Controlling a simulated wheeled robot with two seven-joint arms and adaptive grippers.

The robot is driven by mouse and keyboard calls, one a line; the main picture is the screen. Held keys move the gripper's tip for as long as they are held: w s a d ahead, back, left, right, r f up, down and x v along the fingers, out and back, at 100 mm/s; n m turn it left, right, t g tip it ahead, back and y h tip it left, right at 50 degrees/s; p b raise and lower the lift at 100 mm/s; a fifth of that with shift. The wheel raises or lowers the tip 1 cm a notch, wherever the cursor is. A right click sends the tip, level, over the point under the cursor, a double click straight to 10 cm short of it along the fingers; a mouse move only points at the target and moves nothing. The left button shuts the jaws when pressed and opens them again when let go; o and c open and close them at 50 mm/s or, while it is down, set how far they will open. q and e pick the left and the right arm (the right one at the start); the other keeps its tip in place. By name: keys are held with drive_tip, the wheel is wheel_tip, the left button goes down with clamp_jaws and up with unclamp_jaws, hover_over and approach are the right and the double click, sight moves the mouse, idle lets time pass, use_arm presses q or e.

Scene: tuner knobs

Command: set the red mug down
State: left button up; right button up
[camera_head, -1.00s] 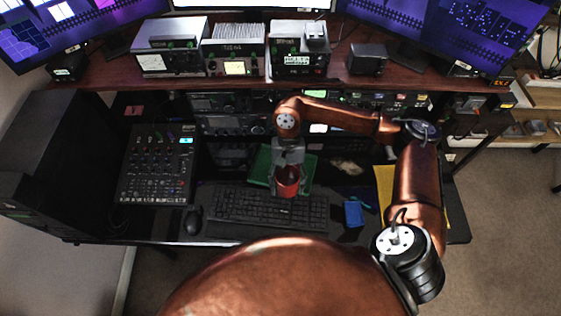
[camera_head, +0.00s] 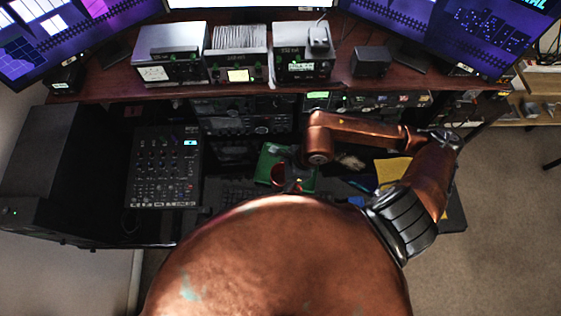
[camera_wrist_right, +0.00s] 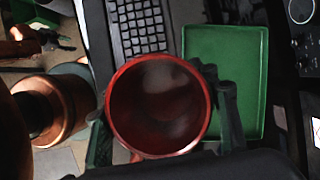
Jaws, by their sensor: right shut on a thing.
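The red mug (camera_head: 279,176) is held in my right gripper (camera_head: 292,184), small and partly hidden in the head view. In the right wrist view, I look into the open, empty-looking mouth of the mug (camera_wrist_right: 158,105). The right gripper's dark fingers (camera_wrist_right: 162,125) are closed around its sides. A green tray (camera_head: 268,158) lies flat under and beside the mug; in the right wrist view the tray (camera_wrist_right: 243,85) is just right of it, partly overlapped. I cannot tell whether the mug touches anything below.
A keyboard (camera_wrist_right: 138,25) lies beside the tray, mostly hidden by my body in the head view. A mixer (camera_head: 163,165) stands on the left. Radio units (camera_head: 240,115) line the back under a shelf. A yellow sheet (camera_head: 393,170) lies right.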

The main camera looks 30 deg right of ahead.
drive_tip(key=w+d+f, duration=0.2)
drive_tip(key=w+f, duration=0.1)
drive_tip(key=w, duration=0.5)
hover_over(267, 165)
drive_tip(key=s+d, duration=0.1)
drive_tip(key=f, duration=0.5)
drive_tip(key=shift+s+f, duration=0.2)
drive_tip(key=shift+f, duration=0.05)
drive_tip(key=shift+w+d+f, duration=0.1)
drive_tip(key=shift+w+f, duration=0.4)
drive_tip(key=shift+f, duration=0.1)
use_arm(q)
drive_tip(key=shift+w+r+p, duration=0.4)
drive_tip(key=shift+w+r, duration=0.05)
drive_tip(key=shift+w, duration=0.1)
use_arm(e)
drive_tip(key=shift+f, duration=1.55)
drive_tip(key=o, duration=1.4)
use_arm(q)
drive_tip(key=shift+f, duration=0.25)
use_arm(e)
drive_tip(key=v, duration=1.2)
